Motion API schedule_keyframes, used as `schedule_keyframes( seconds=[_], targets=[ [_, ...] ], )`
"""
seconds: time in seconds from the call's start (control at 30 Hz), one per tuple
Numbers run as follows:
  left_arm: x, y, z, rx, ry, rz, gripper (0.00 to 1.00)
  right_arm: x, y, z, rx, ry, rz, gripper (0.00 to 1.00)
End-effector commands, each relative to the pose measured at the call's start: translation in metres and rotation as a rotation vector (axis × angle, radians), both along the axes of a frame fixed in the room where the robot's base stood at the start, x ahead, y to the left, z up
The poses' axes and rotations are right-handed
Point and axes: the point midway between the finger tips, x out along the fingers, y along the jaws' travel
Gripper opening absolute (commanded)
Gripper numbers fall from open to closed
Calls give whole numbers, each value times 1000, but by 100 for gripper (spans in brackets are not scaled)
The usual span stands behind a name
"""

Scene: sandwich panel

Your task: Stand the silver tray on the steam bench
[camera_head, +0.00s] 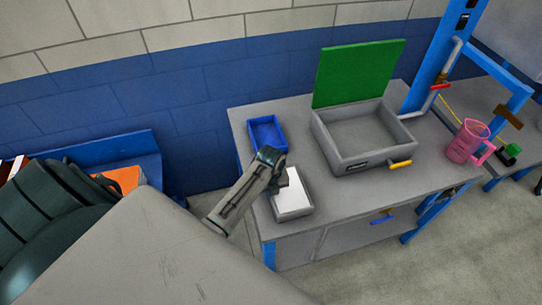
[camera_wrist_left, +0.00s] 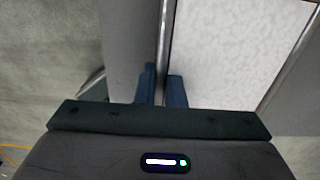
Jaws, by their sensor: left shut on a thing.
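The silver tray (camera_head: 295,214), holding a flat white layer, is at the front left part of the grey-topped steam bench (camera_head: 345,193). It looks level; I cannot tell whether its base touches the bench top. My left gripper (camera_head: 280,183) is shut on the tray's left rim. In the left wrist view, the blue fingertips (camera_wrist_left: 163,88) pinch the thin metal rim, with the white layer to the right and the tray's far rim (camera_wrist_left: 287,56) beyond. My right gripper is not in view.
A blue bin (camera_head: 267,135) stands behind the tray. To the right is a grey box (camera_head: 362,155) with an open green lid (camera_head: 357,72) and a yellow-handled tap (camera_head: 400,164). A pink jug (camera_head: 467,142) stands at the far right. The bench front, right of the tray, is clear.

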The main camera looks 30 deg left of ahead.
Motion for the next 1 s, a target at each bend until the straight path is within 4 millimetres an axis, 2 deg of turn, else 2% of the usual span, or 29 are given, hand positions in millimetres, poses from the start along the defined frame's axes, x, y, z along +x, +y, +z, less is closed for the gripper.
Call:
schedule_keyframes(
  seconds=[0.07,0.1,0.17,0.2,0.47,0.6,0.73,1.0],
  targets=[
    [0,0,-2,0,0,0,0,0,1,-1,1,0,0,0],
    [0,0,-2,0,0,0,17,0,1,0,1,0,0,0],
    [0,0,-2,0,0,0,28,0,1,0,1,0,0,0],
    [0,0,-2,0,0,0,31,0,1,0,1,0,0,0],
    [0,0,-1,0,0,0,31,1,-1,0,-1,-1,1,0],
    [1,0,8,-1,-2,0,31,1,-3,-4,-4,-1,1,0],
    [1,0,28,-1,-6,-1,31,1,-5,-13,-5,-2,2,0],
    [1,0,86,0,-6,-1,31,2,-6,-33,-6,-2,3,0]
  ],
)
